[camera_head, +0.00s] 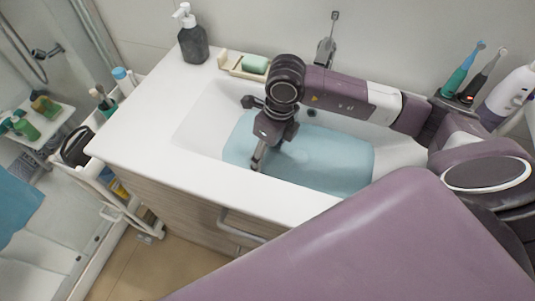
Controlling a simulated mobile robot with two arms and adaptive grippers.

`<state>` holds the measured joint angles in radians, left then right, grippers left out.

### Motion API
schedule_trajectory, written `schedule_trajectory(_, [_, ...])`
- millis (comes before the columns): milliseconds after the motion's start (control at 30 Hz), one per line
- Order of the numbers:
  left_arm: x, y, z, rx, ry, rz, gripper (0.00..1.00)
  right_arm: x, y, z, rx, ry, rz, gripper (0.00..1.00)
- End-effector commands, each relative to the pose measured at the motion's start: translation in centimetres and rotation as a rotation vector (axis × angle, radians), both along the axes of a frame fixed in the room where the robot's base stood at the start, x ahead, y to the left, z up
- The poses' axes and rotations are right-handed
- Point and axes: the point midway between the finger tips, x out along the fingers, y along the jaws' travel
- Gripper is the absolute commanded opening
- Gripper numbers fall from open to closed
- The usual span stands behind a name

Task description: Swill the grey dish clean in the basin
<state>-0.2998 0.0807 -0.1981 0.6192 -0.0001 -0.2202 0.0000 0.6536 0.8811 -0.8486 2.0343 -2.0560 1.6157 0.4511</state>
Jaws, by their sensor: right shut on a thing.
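The white basin (200,125) is set in the counter and holds pale blue water (335,160). My right arm reaches in from the right across the basin. My right gripper (258,160) points down at the left part of the water, near the basin's front side. It is shut on a slim, greyish piece at its fingertips, which looks like the grey dish seen on edge. Most of that piece is hidden by the gripper, and I cannot tell how deep it is in the water. My left gripper is not in view.
A dark soap dispenser (193,45) and a tray (236,68) with a green soap (255,64) stand behind the basin. The tap (327,48) is at the back. Toothbrushes (462,70) and a white bottle (510,92) stand at right. The left counter (145,125) is clear.

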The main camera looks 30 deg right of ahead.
Motion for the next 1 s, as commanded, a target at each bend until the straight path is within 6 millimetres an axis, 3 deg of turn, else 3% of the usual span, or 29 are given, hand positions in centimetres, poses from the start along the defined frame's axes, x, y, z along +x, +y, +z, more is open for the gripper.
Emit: schedule_trajectory(1000, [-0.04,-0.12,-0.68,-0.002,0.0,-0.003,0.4,0.28,0.61,-0.55,0.001,0.009,0.002,0.22])
